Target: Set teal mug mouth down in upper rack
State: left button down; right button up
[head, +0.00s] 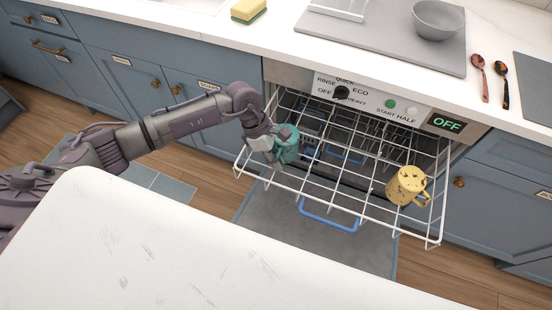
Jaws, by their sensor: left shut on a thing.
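The teal mug (290,146) is at the left part of the white wire upper rack (333,196), which is pulled out of the dishwasher. My left gripper (275,142) is shut on the mug from its left side and hides part of it. I cannot tell which way the mouth faces or whether the mug touches the rack wires. My right gripper is not in view.
A yellow speckled mug (406,186) stands at the right of the rack. The open dishwasher door (290,235) lies below. The white counter (150,250) fills the front. The rack's middle is clear.

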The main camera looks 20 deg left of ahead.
pick_arm(q)
jog(key=shift+r, duration=0.1)
jog(key=c, duration=1.2)
grip_release()
jog(key=shift+o, duration=0.2)
jog(key=v, duration=1.2)
jog(key=shift+s, duration=0.1)
